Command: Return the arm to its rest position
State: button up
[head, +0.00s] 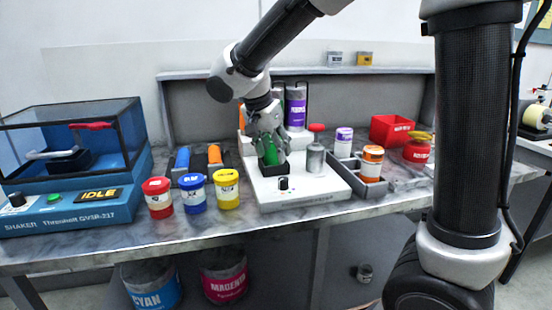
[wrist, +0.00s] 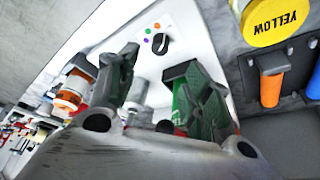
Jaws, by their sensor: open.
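My arm reaches down from the upper right in the head view. My gripper (head: 267,138) is at its end, open, over the white bench device (head: 300,190). It also shows in the wrist view (wrist: 157,80), its dark fingers spread apart. A green object (head: 270,154) stands in a black holder on the device, right below the fingers. Green also shows by the right finger in the wrist view (wrist: 181,106). The fingers partly hide it, and I cannot tell whether they touch it. The device's black knob (wrist: 160,44) shows beyond the fingers.
Close around my gripper stand a grey cylinder (head: 314,160) with a red top, a purple-labelled bottle (head: 296,108) and a rack with blue and orange rollers (head: 198,160). Red, blue and yellow jars (head: 227,190) stand left. A blue shaker (head: 75,185) is far left, a red bin (head: 392,130) right.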

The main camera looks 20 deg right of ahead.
dwell(0.3)
jog(key=s+d+r+n+y, duration=0.1)
jog(key=s+d+n, duration=0.4)
jog(key=s+d, duration=0.4)
jog(key=s+d+r+n+t+y, duration=0.1)
jog(key=s+d+n, duration=0.4)
jog(key=s+d, duration=0.5)
jog(key=s+r+y, duration=0.1)
jog(key=s, duration=0.3)
jog(key=shift+s+t, duration=0.3)
